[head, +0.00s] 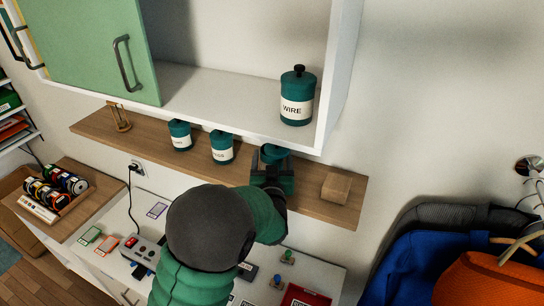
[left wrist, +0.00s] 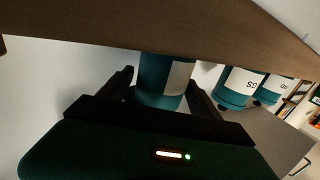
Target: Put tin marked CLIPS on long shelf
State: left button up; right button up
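A teal tin with a pale label (left wrist: 180,78) stands between the fingers of my left gripper (left wrist: 162,88). Its label cannot be read. In the head view the same tin (head: 272,152) is at the long wooden shelf (head: 318,206), and my left gripper (head: 272,172) reaches it from the front. The fingers appear closed against its sides. The wrist view is upside down; the tin's base meets or nearly meets the shelf (left wrist: 230,40), and I cannot tell if it rests there. My right gripper is not in view.
Two labelled teal tins (head: 180,135) (head: 221,147) stand left on the shelf. A wooden block (head: 336,187) is to the right, an hourglass-like stand (head: 119,117) at far left. A WIRE tin (head: 297,97) stands in the cabinet (head: 215,88) above. My arm hides part of the desk.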

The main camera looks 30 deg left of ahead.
pick_arm(q)
jog(key=shift+o, duration=0.2)
jog(key=shift+w+d+r, duration=0.15)
jog(key=shift+d, duration=1.05)
jog(key=shift+s+d, duration=0.15)
jog(key=shift+s, duration=0.1)
jog(key=s+b, duration=0.2)
jog(key=s, duration=0.1)
jog(key=s+d+b, duration=0.1)
jog(key=s, duration=0.1)
jog(key=shift+s+f, duration=0.2)
jog(key=shift+f, duration=0.15)
jog(key=shift+r+b+v, duration=0.15)
jog(key=shift+b+v, duration=0.1)
jog(key=shift+v, duration=1.15)
jog(key=shift+r+b+v, duration=0.15)
jog(key=shift+b+v, duration=0.1)
jog(key=shift+v, duration=1.15)
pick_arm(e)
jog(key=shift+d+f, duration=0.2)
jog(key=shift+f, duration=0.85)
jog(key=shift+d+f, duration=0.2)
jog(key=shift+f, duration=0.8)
pick_arm(q)
jog(key=shift+d, duration=0.35)
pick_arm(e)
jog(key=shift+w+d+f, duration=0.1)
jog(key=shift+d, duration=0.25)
